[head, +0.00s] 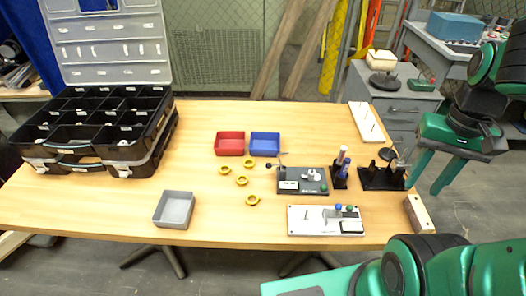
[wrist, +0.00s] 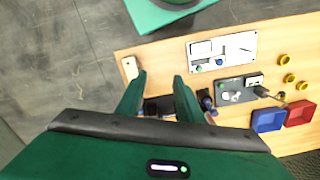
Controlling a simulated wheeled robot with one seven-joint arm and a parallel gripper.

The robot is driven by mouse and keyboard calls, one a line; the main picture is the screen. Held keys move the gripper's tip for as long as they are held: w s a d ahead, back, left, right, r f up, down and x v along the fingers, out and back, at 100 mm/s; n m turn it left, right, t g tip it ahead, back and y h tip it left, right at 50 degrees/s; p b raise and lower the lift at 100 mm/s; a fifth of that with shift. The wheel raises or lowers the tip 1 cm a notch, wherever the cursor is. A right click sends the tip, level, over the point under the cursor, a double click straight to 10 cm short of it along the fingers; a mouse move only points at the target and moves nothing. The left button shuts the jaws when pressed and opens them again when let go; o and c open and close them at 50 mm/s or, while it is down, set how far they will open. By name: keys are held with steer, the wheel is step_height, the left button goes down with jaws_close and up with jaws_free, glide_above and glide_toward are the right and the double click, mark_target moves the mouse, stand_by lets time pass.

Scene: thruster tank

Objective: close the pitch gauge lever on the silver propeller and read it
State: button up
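The pitch gauge is a dark plate (head: 290,172) near the table's middle right; it also shows in the wrist view (wrist: 226,86). A small silver piece, apparently the silver propeller (head: 312,175), sits on it. A pale readout (head: 289,186) is on its front left; its figures are too small to read. A thin lever with a dark ball knob (head: 269,166) sticks out at the plate's back left and looks raised, apart from the propeller. My gripper (head: 424,190) is open and empty, well right of the gauge; its spread fingers show in the wrist view (wrist: 160,75).
A white plate (head: 298,222) with a readout lies in front of the gauge. Dark stands (head: 339,180) holding upright tools are between gauge and gripper. Red (head: 230,144) and blue (head: 265,144) bins, several yellow rings (head: 241,180) and a grey tray (head: 174,210) lie left.

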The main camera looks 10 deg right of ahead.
steer(key=shift+d, duration=0.2)
steer(key=shift+w, duration=0.1)
steer(key=w+a+r+n+h, duration=0.15)
steer(key=w+a+n, duration=0.25)
steer(key=w+n, duration=0.4)
steer(key=n+t+h, duration=0.2)
steer(key=n+h, duration=0.2)
steer(key=n, duration=1)
glide_toward(268, 165)
steer(key=shift+y, duration=0.25)
steer(key=x, duration=0.5)
steer(key=d+x, duration=0.1)
steer(key=x, duration=0.2)
steer(key=shift+w+d+r, duration=0.1)
steer(key=shift+w, duration=0.1)
